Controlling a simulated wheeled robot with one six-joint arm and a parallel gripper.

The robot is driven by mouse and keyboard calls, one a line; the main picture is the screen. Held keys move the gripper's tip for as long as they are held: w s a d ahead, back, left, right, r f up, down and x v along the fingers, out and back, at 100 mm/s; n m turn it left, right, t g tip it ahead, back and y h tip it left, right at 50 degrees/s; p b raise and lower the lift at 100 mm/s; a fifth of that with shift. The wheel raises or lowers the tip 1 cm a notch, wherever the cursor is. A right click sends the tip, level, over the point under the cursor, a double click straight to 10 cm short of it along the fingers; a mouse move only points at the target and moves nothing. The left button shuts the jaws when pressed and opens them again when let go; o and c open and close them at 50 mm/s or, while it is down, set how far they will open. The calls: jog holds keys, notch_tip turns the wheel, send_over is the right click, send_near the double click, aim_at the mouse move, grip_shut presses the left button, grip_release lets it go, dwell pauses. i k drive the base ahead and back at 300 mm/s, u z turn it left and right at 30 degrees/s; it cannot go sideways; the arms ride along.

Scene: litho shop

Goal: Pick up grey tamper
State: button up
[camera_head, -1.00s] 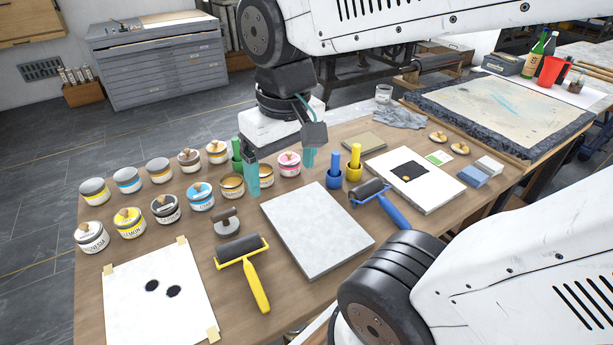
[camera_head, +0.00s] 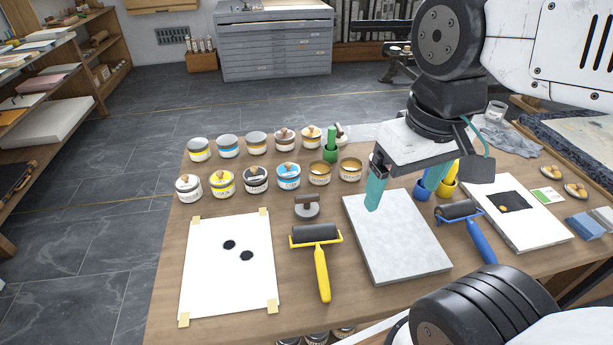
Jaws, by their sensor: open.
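The grey tamper (camera_head: 307,208) stands on the wooden table, with a flat round grey base and a dark brown handle on top. It is between the row of ink cans and the yellow-handled roller, left of the grey stone slab (camera_head: 396,238). My gripper (camera_head: 404,190) is open and empty, with its two teal fingers apart. In the picture it overlaps the slab's upper part, to the right of the tamper and apart from it. Its exact height above the slab is hard to tell. Nothing hides the tamper.
The yellow-handled roller (camera_head: 319,262) lies just below the tamper, beside a taped white sheet (camera_head: 231,264). Several ink cans (camera_head: 288,176) stand behind the tamper. A green holder (camera_head: 331,148) stands farther back. A blue-handled roller (camera_head: 478,238) lies right of the slab.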

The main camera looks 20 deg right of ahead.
aim_at(306, 208)
jog(key=k, duration=1.2)
jog(key=u, duration=0.75)
jog(key=i, duration=1)
jog(key=z, duration=0.55)
jog(key=i, duration=0.5)
jog(key=z, duration=0.55)
